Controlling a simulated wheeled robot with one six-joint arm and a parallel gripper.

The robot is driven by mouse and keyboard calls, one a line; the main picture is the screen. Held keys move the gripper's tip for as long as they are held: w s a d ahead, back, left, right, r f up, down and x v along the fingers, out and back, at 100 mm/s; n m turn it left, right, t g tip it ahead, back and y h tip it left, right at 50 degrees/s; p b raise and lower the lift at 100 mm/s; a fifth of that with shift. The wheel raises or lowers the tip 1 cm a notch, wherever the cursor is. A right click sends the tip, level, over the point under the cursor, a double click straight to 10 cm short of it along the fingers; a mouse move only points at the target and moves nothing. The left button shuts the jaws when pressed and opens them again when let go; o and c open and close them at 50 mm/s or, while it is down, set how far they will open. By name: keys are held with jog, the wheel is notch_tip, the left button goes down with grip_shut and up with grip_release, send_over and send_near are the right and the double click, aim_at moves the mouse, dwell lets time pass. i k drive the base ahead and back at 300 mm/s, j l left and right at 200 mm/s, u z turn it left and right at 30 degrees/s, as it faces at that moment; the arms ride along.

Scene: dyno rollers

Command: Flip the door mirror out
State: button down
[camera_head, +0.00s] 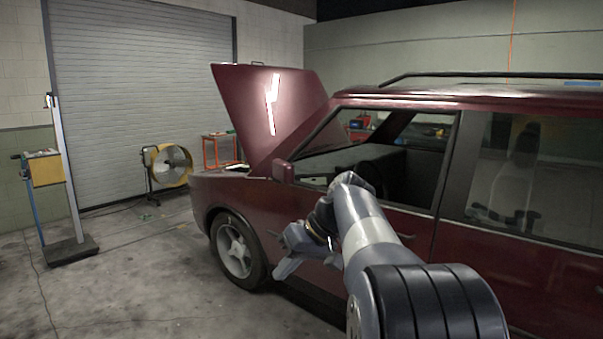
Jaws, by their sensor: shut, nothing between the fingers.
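The door mirror (283,171) is a small dark red housing at the front lower corner of the front door window of a dark red car (400,228). I see its coloured outer side; its glass is not visible, and I cannot tell its exact fold angle. My gripper (280,256) is shut and empty. It is below the mirror in the picture, in front of the car's side near the front wheel, and apart from the mirror. My arm covers part of the front door.
The car's hood (262,105) stands raised. The front wheel (233,247) is left of my gripper. A fan (168,166) and a post stand (66,175) are farther left. The concrete floor (140,280) at front left is clear.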

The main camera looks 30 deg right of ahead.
aim_at(284, 171)
jog(key=i+l, duration=2.85)
